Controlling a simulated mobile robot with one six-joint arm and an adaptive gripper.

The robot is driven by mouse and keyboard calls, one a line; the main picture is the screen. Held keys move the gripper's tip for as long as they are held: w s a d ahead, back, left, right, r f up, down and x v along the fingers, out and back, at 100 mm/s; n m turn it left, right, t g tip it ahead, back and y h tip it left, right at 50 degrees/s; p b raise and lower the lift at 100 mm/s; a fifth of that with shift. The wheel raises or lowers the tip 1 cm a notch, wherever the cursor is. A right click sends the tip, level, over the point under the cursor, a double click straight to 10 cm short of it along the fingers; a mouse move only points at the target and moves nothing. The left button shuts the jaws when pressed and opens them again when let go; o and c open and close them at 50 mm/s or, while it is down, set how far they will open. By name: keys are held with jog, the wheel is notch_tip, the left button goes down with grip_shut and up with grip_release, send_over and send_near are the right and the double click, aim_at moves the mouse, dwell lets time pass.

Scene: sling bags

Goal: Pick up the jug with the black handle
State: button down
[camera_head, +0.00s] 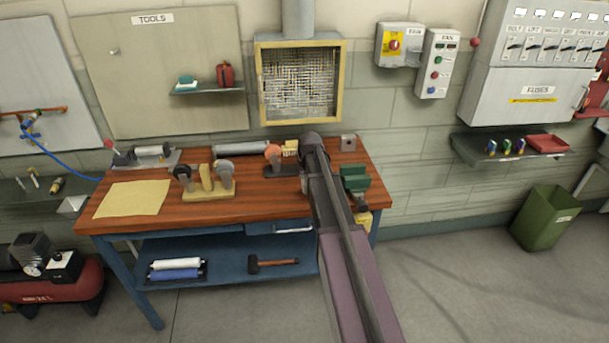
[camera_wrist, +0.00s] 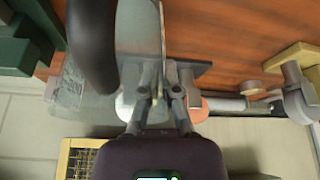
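No whole jug shows clearly in either view. In the wrist view, a thick black curved piece (camera_wrist: 93,45) looks like a handle at upper left. Beside it is a pale, see-through grey surface (camera_wrist: 140,30), perhaps the jug's body; I cannot tell whether they join. My gripper (camera_wrist: 157,82) points at the bench close beside these, its fingers near the lower end of the pale surface. I cannot tell whether it touches or grips anything. In the head view, my arm hides much of this area, and my gripper is hidden behind its end.
The wooden bench (camera_head: 250,190) holds a green vise (camera_head: 354,178) right of my arm. An orange disc (camera_head: 273,152) on a dark base stands left of it. A wooden stand with grey wheels (camera_head: 207,191) is farther left. The yellow-framed vent (camera_head: 300,85) is on the wall behind.

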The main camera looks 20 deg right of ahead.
jog(key=shift+r+p, duration=3.8)
jog(key=shift+r, duration=0.3)
